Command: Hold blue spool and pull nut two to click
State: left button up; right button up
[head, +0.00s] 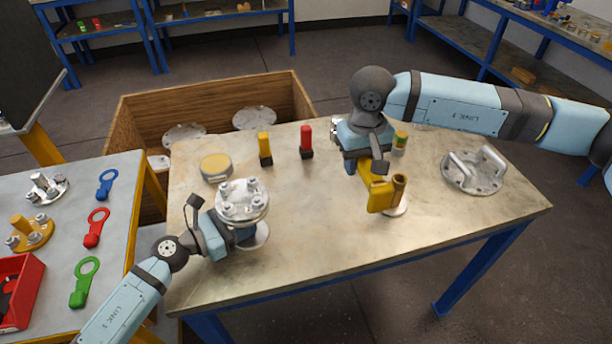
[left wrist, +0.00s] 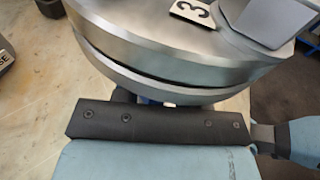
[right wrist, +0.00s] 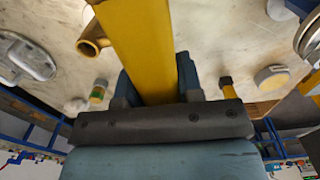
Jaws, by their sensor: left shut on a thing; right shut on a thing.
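A silver flanged vessel (head: 243,203) with several bolts on its lid stands at the table's front left. My left gripper (head: 238,236) is shut on its body just below the flange; the fingertips are mostly hidden. The left wrist view shows the flange rim (left wrist: 180,70) with a plate marked 3 and a small bit of blue beneath it. I cannot make out nut two. My right gripper (head: 368,166) is shut on a yellow bar-shaped tool (head: 381,196) with a tubular end, well right of the vessel. The tool also shows in the right wrist view (right wrist: 140,40).
A yellow-handled (head: 265,147) and a red-handled item (head: 306,140) stand mid-table beside a round yellow-topped tin (head: 215,167). A lid with handles (head: 473,172) lies at the right. A wooden crate (head: 290,92) stands behind. The table's front middle is clear.

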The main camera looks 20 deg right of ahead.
jog(key=s+a+r+n, duration=0.5)
jog(key=s+a+n, duration=0.4)
jog(key=a, duration=0.3)
jog(key=shift+s+a+f, duration=0.1)
jog(key=shift+s+f, duration=0.05)
jog(key=shift+f, duration=0.95)
jog(key=shift+s+a+f, duration=0.1)
jog(key=shift+s+f, duration=0.05)
jog(key=shift+f, duration=0.9)
jog(key=shift+f, duration=0.25)
jog(key=shift+f, duration=0.95)
